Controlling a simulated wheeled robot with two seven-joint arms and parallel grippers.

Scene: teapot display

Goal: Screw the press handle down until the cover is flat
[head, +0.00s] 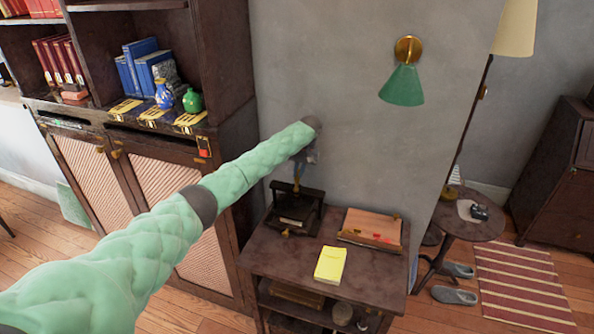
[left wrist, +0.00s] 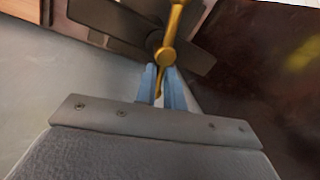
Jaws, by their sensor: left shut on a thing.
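The dark press (head: 298,194) stands at the back left of the small brown table, near the wall. In the left wrist view its dark frame (left wrist: 110,20) crosses behind the brass handle (left wrist: 167,56), which has a rounded hub and a shaft. My left gripper (left wrist: 162,78) has its two blue fingers shut on a lower part of the handle. In the head view this gripper (head: 304,160) is small and dark above the press, at the end of my green arm. I cannot tell how the cover lies. My right gripper is not in view.
A yellow notepad (head: 330,265) and a tray with reddish papers (head: 371,227) lie on the table (head: 288,262). A dark cabinet (head: 225,80) stands close on the left. A green wall lamp (head: 403,86) hangs above. Grey wall is behind the press.

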